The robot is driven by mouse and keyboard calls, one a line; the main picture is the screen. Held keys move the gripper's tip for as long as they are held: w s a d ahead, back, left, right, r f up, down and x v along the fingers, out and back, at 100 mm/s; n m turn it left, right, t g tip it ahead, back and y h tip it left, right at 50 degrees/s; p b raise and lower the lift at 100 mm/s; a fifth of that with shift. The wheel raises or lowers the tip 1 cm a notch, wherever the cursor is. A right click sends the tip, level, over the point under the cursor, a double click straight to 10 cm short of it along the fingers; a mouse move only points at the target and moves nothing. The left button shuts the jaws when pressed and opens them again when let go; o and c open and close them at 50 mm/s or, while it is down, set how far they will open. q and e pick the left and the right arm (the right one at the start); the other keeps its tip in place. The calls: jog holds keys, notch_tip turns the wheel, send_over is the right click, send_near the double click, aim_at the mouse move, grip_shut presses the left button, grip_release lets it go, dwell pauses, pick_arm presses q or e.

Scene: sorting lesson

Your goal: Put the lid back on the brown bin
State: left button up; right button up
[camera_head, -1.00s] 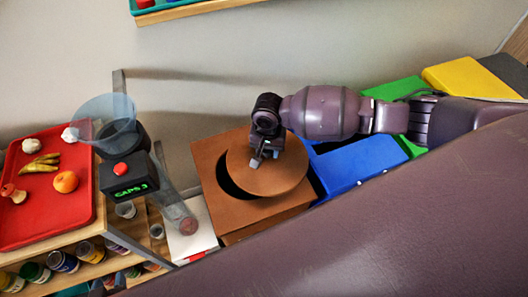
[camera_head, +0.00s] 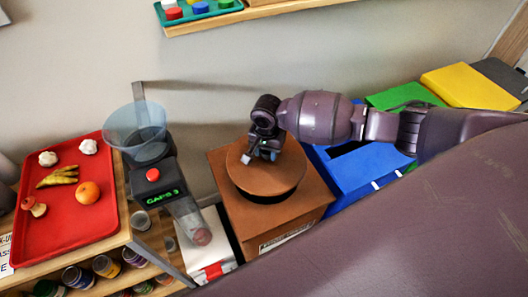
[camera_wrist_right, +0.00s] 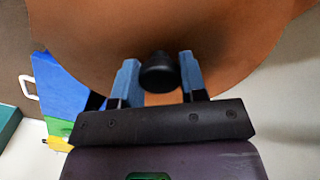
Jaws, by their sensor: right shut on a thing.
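The brown bin (camera_head: 312,204) is a square box with a round opening in its top. The round brown lid (camera_head: 282,178) lies over most of that opening; a dark crescent of the opening shows along the lid's lower edge. I cannot tell whether the lid touches the bin. My right gripper (camera_head: 264,156) is over the lid. In the right wrist view its blue-grey fingers (camera_wrist_right: 158,82) are on either side of the lid's black knob (camera_wrist_right: 158,70), shut on it. The lid (camera_wrist_right: 215,45) fills much of that view. My left gripper is not in view.
At left are a dispenser (camera_head: 160,185) and a red tray (camera_head: 65,215) of food. A white box (camera_head: 210,262) sits close by.

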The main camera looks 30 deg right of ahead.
aim_at(267, 161)
jog(key=shift+d+f, duration=0.15)
jog(key=shift+f, duration=0.05)
notch_tip(267, 161, down, 3)
jog(key=b, duration=0.3)
jog(key=shift+f, duration=0.1)
jog(key=shift+f+b, duration=0.35)
jog(key=shift+b, duration=0.2)
jog(key=shift+f, duration=1)
jog(key=shift+p, duration=0.55)
dwell(1.0)
